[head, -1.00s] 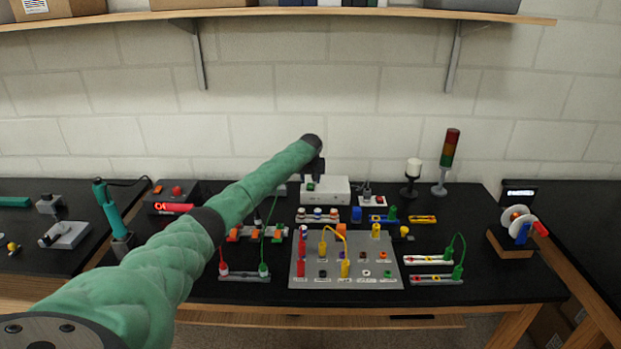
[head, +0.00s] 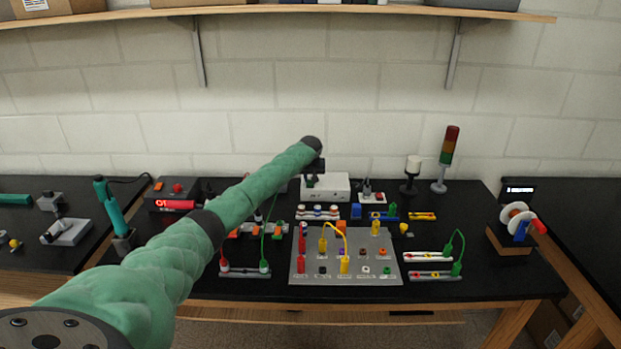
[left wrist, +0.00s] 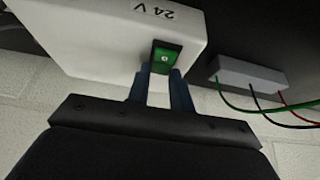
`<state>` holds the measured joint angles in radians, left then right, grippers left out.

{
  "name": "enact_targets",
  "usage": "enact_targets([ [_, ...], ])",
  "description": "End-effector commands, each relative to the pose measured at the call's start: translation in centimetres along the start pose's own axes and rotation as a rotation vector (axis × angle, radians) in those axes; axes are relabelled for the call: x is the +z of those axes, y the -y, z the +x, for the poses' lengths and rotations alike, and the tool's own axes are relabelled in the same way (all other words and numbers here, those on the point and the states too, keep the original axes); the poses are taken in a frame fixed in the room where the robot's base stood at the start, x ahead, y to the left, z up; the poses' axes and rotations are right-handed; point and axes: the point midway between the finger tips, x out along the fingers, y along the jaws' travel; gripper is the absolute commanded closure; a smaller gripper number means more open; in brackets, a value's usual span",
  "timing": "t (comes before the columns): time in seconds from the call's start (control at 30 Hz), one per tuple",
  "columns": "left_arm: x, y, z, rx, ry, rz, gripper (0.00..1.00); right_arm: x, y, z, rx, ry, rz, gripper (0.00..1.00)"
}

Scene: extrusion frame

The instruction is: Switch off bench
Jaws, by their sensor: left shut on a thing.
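The bench power supply is a white box (head: 333,187) at the back middle of the table in the head view. In the left wrist view this box (left wrist: 95,35) is marked "24 V" and has a green rocker switch (left wrist: 166,57) in a black surround on its face. My left gripper (left wrist: 162,75) has its two dark blue fingers up at the near end of the switch, shut on it. In the head view my left gripper (head: 314,176) is small and dark in front of the box. My right gripper is in neither view.
A grey socket panel (head: 345,270) with coloured plugs and leads stands in front of the box. A signal tower (head: 448,155) and a white-topped lamp (head: 412,170) are to its right. A grey terminal block (left wrist: 247,75) with wires shows beside the switch.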

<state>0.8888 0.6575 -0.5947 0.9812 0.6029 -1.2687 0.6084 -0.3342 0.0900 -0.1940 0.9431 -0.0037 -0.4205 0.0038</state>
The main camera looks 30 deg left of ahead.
Motion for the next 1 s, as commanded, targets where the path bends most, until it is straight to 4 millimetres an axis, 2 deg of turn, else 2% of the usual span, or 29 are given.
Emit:
enact_targets([
  [0.2,0.32,-0.01,-0.06,0.000,-0.073,0.001,1.00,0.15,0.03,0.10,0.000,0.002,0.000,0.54],
  [0.57,0.26,0.01,-0.14,0.000,-0.086,0.000,1.00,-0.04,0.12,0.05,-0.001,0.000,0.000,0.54],
  [0.6,0.26,0.01,-0.14,0.000,-0.086,0.000,0.72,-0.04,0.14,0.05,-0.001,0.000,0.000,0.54],
  [0.7,0.26,0.01,-0.14,0.000,-0.086,0.000,0.56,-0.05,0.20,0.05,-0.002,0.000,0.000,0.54],
  [1.0,0.26,0.01,-0.24,0.000,-0.087,0.000,0.56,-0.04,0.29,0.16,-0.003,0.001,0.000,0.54],
])
